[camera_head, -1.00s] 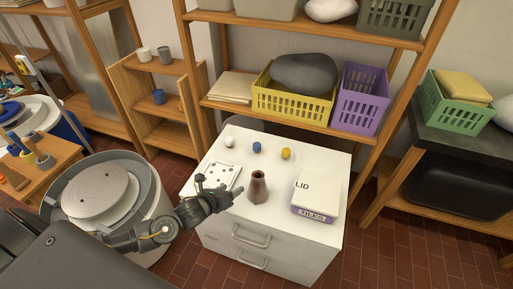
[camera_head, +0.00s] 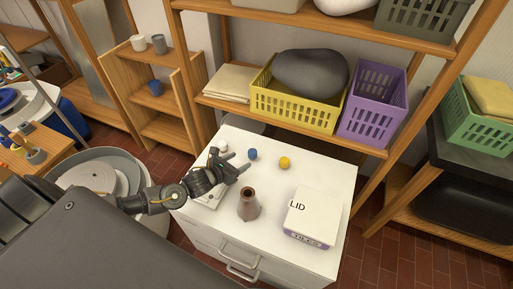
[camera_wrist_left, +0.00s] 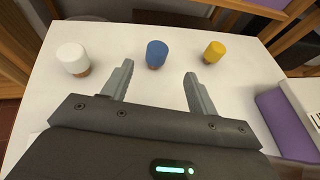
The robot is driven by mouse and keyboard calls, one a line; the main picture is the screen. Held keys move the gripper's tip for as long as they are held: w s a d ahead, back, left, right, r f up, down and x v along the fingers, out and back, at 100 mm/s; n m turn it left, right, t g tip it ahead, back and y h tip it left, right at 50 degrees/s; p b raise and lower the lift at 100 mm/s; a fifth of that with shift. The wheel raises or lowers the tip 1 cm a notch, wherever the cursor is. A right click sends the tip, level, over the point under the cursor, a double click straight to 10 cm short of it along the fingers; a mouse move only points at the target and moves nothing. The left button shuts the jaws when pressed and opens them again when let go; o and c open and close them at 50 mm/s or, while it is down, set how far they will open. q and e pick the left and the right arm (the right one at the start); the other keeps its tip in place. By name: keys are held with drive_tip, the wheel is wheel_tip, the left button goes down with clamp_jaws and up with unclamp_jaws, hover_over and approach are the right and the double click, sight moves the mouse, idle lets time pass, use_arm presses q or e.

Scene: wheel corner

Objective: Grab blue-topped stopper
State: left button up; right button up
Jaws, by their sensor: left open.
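The blue-topped stopper (camera_head: 252,154) stands upright on the white cabinet top, with a cork-brown base showing in the left wrist view (camera_wrist_left: 156,54). A white-topped stopper (camera_wrist_left: 73,58) stands to its left and a yellow-topped stopper (camera_wrist_left: 214,52) to its right. My left gripper (camera_head: 236,166) is open and empty, just short of the blue stopper. In the left wrist view, the blue stopper appears beyond the fingertips, roughly midway between them (camera_wrist_left: 158,72). In the head view, my gripper partly covers the white stopper (camera_head: 223,146). My right gripper is not in view.
A white box marked LID (camera_head: 313,213) sits at the right of the cabinet top (camera_head: 295,185). A white plate with holes (camera_head: 208,199) lies under my arm. A shelf with baskets (camera_head: 296,108) rises behind.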

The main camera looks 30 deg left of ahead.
sight(251, 152)
use_arm(q)
drive_tip(key=shift+w+d+f, duration=0.1)
drive_tip(key=shift+w+f, duration=0.1)
drive_tip(key=shift+w, duration=0.5)
drive_tip(key=x, duration=0.3)
drive_tip(key=shift+w+f, duration=0.15)
drive_tip(key=shift+f, duration=0.05)
drive_tip(key=shift+w, duration=0.3)
drive_tip(key=x, duration=0.4)
drive_tip(key=shift+w, duration=0.4)
drive_tip(key=c, duration=1.1)
drive_tip(key=shift+o, duration=0.2)
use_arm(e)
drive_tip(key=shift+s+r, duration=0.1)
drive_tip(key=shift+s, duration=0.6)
